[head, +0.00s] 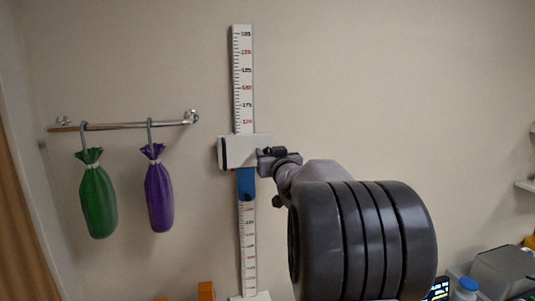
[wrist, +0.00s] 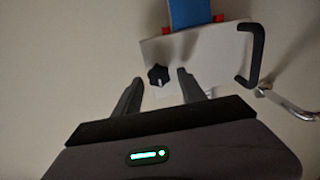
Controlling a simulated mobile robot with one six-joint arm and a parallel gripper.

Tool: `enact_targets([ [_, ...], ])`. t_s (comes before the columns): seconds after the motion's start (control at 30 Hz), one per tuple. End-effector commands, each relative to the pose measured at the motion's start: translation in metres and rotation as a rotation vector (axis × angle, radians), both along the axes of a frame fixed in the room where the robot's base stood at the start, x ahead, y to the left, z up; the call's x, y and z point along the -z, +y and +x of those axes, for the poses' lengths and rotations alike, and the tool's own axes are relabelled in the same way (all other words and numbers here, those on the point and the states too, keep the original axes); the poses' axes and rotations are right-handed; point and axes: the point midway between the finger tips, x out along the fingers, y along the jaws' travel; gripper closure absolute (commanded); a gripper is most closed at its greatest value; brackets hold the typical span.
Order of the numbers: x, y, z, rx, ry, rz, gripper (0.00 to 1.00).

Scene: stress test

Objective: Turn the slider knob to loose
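The white slider (head: 236,152) sits on a tall wall-mounted measuring scale (head: 243,80), with a blue piece (head: 247,185) below it. In the wrist view the slider's pale face (wrist: 205,58) carries a small black knob (wrist: 158,74) with a light mark at its lower edge. My gripper (wrist: 160,79) is open. The knob shows between its fingertips, and I cannot tell whether either finger touches it. In the head view my gripper (head: 268,160) is at the slider's right side, and the knob cannot be made out there. A black handle (wrist: 251,55) stands at the slider's other side.
A wall rail (head: 125,126) at left holds a green bag (head: 98,200) and a purple bag (head: 158,195) on hooks. A blue-capped bottle (head: 465,288) and a grey box (head: 502,270) are at lower right.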

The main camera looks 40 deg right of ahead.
Motion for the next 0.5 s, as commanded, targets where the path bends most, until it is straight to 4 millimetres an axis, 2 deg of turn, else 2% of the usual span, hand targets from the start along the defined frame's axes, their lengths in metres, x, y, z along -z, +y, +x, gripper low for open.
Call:
enact_targets([
  [0.03,0.0,0.0,-0.0001,0.0,0.0,0.0,0.63],
  [0.2,-0.0001,0.0001,-0.0003,0.0,0.0,0.0,0.97],
  [0.23,-0.0001,0.0001,-0.0003,0.0,0.0,0.0,1.0],
  [0.5,0.0004,0.0003,-0.0003,0.0,0.01,-0.019,1.0],
])
